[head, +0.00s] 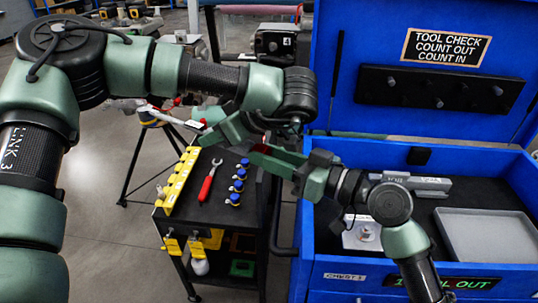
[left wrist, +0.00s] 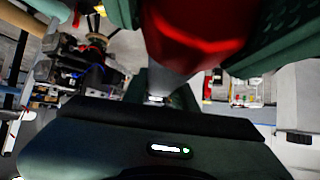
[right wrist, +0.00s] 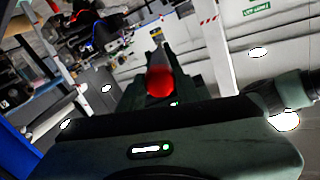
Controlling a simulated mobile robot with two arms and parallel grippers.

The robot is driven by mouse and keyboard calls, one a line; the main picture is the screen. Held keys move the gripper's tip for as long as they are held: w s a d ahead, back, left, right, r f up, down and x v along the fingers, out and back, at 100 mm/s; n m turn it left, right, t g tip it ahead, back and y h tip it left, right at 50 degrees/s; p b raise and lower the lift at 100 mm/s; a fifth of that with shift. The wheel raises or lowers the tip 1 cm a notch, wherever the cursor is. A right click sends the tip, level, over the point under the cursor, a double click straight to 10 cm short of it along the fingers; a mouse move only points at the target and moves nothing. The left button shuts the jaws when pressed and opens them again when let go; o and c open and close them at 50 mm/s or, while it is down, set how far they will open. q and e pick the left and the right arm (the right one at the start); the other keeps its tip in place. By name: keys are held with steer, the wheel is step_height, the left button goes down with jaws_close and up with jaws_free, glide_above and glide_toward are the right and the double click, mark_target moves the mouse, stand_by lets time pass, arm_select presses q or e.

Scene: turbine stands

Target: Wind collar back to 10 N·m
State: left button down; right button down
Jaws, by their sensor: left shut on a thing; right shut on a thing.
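My left gripper (head: 236,136) and right gripper (head: 272,156) are close together above the tool cart's right side. In the left wrist view, a grey shaft with a glossy red part (left wrist: 185,45) lies between the left fingers, which are shut on it. In the right wrist view, a grey tool with a rounded red end (right wrist: 160,82) sits between the right fingers, which are shut on it. Both look like parts of one torque tool, but its middle is hidden. I cannot make out the collar's scale or its reading.
A black cart (head: 228,215) carries a red-handled wrench (head: 209,182), several blue-capped pieces and a yellow strip (head: 180,181). The open blue chest (head: 415,275) at right holds a grey tray (head: 488,237) and a grey labelled block (head: 425,186). A tripod (head: 130,165) stands behind left.

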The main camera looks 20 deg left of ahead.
steer(key=shift+w+d+m, duration=0.1)
steer(key=shift+w+m, duration=0.05)
steer(key=shift+m, duration=1.45)
steer(key=shift+w+m, duration=0.1)
steer(key=shift+m, duration=1.5)
steer(key=c, duration=1.3)
jaws_free()
steer(key=o, duration=0.3)
steer(key=shift+s, duration=0.1)
steer(key=s+d, duration=0.2)
steer(key=d, duration=0.9)
steer(key=shift+s+d, duration=0.2)
steer(key=shift+d, duration=0.15)
